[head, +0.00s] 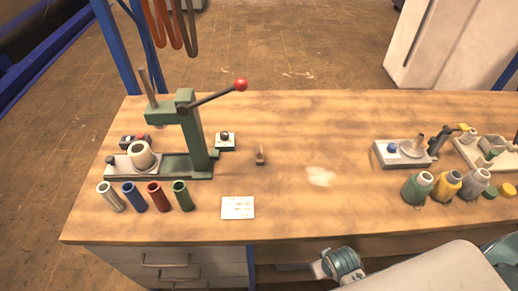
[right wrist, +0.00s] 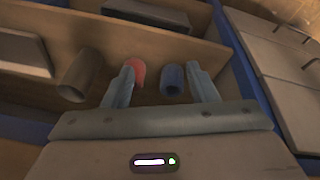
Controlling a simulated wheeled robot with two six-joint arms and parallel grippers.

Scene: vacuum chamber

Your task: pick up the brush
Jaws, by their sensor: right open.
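Beyond the fingers lie a red cylinder (right wrist: 136,72) and a blue cylinder (right wrist: 172,80). The brush cannot be made out in that view. My left gripper is not in view.
The green lever press (head: 198,135) stands at the left, with several coloured cylinders (head: 157,196) before it. A white card (head: 238,207) lies near the front edge. Several bottles (head: 447,187) and a small fixture (head: 402,153) stand at the right. The bench middle is mostly clear.

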